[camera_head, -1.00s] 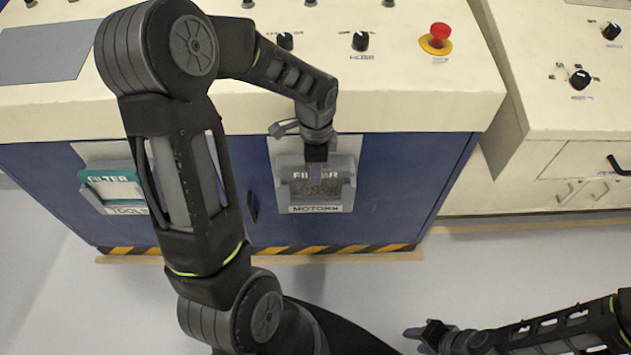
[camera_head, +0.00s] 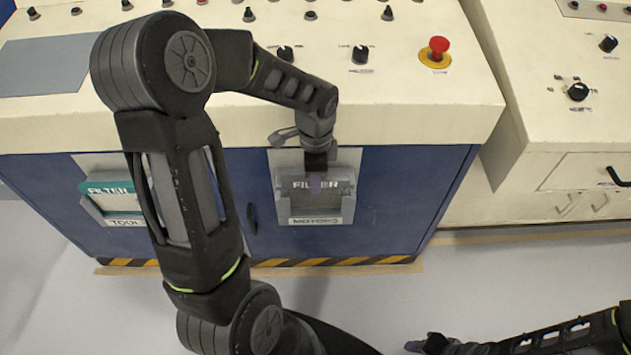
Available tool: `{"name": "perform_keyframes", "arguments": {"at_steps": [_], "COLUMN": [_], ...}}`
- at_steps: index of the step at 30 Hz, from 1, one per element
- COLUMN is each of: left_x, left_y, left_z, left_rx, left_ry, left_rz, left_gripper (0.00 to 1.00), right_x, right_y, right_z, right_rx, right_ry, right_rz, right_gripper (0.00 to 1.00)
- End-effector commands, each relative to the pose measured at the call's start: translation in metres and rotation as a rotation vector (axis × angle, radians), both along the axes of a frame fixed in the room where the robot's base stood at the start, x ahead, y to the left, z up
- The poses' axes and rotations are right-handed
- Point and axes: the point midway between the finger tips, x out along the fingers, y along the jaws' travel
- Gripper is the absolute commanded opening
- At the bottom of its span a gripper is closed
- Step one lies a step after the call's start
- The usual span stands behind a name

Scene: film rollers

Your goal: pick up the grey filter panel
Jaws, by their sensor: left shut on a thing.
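The grey filter panel (camera_head: 330,201), with "FILTER" lettered on it, sits in the slot marked "MOTORS" on the front of the blue cabinet. My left gripper (camera_head: 316,180) reaches down from above and is shut on the panel's upper middle, covering part of the lettering. The panel still appears to be within its holder; how deep it sits I cannot tell. My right gripper (camera_head: 422,345) is at the bottom edge, away from the panel, and its jaws are too small to judge.
A teal filter panel (camera_head: 103,187) sits in the slot marked "TOOL" to the left. The cream console (camera_head: 400,105) with knobs and a red emergency button (camera_head: 438,46) overhangs the cabinet. A cream drawer unit (camera_head: 570,180) stands at right. The floor in front is clear.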

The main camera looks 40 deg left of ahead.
Motion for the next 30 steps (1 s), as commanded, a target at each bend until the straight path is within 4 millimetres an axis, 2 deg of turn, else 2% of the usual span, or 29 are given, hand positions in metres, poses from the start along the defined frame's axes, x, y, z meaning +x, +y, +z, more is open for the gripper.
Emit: {"name": "perform_keyframes", "arguments": {"at_steps": [8,24,30], "left_x": [0.001,0.001,0.000], "left_y": [0.000,0.000,0.000], "left_z": [0.041,0.148,0.167], "left_rx": [0.001,0.000,0.000], "left_ry": [-0.004,-0.005,-0.002], "left_rz": [-0.002,-0.001,-0.002], "left_gripper": [0.00,0.00,0.00], "right_x": [0.000,0.000,0.000], "right_y": [0.000,0.000,0.000], "right_z": [0.006,0.018,0.019], "right_rx": [0.000,0.000,0.000], "right_ry": [0.000,0.000,0.000], "right_rz": [0.000,-0.001,-0.001], "right_gripper": [0.36,0.36,0.36]}}
